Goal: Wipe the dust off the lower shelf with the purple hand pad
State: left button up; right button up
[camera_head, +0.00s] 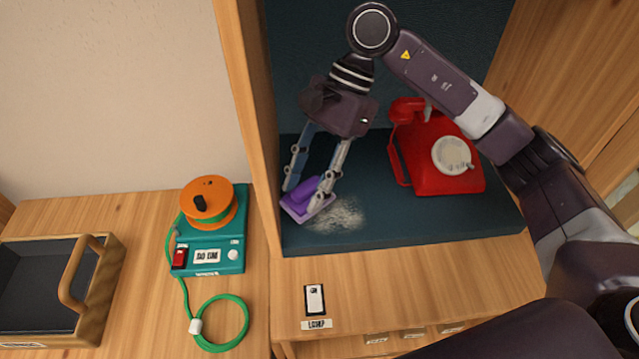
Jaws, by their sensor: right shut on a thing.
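My right gripper (309,195) is shut on the purple hand pad (297,207). The pad is low over the dark blue shelf (380,229), near its front left corner; I cannot tell whether it touches the surface. A pale patch of dust (343,217) lies on the shelf just right of the pad. Part of the patch may be hidden by the pad and fingers. My left gripper is not in view.
A red dial phone (428,160) stands on the shelf to the right. A wooden side panel (250,110) borders the shelf on the left. An orange reel on a teal base (222,263), a green cable (246,310) and a wooden tray (97,292) lie left. A lamp switch (315,298) is in front.

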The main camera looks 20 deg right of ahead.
jog(key=shift+a, duration=0.3)
jog(key=shift+r, duration=0.1)
